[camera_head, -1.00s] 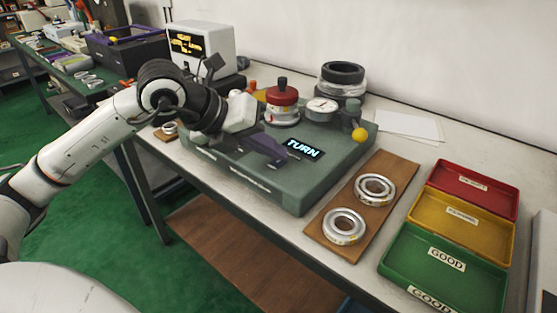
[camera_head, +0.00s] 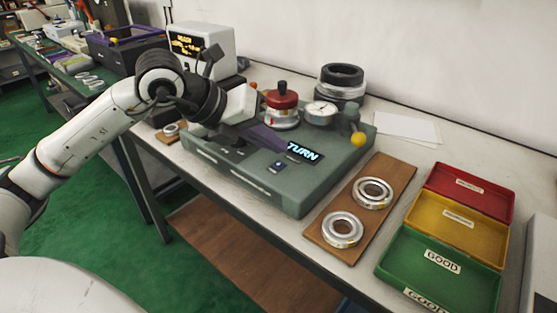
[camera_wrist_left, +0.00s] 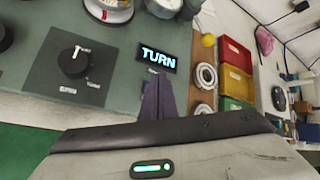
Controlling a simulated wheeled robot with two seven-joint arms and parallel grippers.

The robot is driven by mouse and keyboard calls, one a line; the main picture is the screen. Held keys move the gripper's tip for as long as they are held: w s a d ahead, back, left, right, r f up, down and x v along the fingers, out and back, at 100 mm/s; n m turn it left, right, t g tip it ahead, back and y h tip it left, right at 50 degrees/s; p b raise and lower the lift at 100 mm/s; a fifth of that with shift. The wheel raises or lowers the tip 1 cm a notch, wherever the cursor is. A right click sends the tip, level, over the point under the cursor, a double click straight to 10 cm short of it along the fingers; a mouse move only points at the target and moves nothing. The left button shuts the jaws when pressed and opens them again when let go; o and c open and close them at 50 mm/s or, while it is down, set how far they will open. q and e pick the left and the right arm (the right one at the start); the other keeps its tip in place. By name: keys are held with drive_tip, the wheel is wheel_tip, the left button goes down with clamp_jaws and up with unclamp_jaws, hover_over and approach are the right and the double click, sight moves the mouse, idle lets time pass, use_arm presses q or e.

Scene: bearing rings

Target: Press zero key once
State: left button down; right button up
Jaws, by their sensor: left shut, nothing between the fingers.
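The grey-green test device (camera_head: 285,190) sits on the bench, and its lit display (camera_head: 302,152) reads TURN. A small dark key (camera_head: 277,167) with a pale mark shows on its top, in front of the display; I cannot read its label. My left gripper (camera_head: 279,147) has its purple fingers together and empty, just behind the key and beside the display, apparently above the surface. In the left wrist view the shut fingers (camera_wrist_left: 158,98) point at the device just below the display (camera_wrist_left: 158,59); the key is not clear there. My right gripper is out of view.
A red-topped fixture (camera_head: 282,105), a dial gauge (camera_head: 320,112) and a yellow ball knob (camera_head: 359,139) stand at the device's back. A wooden board (camera_head: 352,213) with two bearing rings lies to the right, beside red, yellow and green trays (camera_head: 433,283).

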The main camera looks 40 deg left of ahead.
use_arm(q)
wheel_tip(320, 180, up, 4)
drive_tip(key=shift+f+p, duration=0.1)
drive_tip(key=shift+p, duration=1)
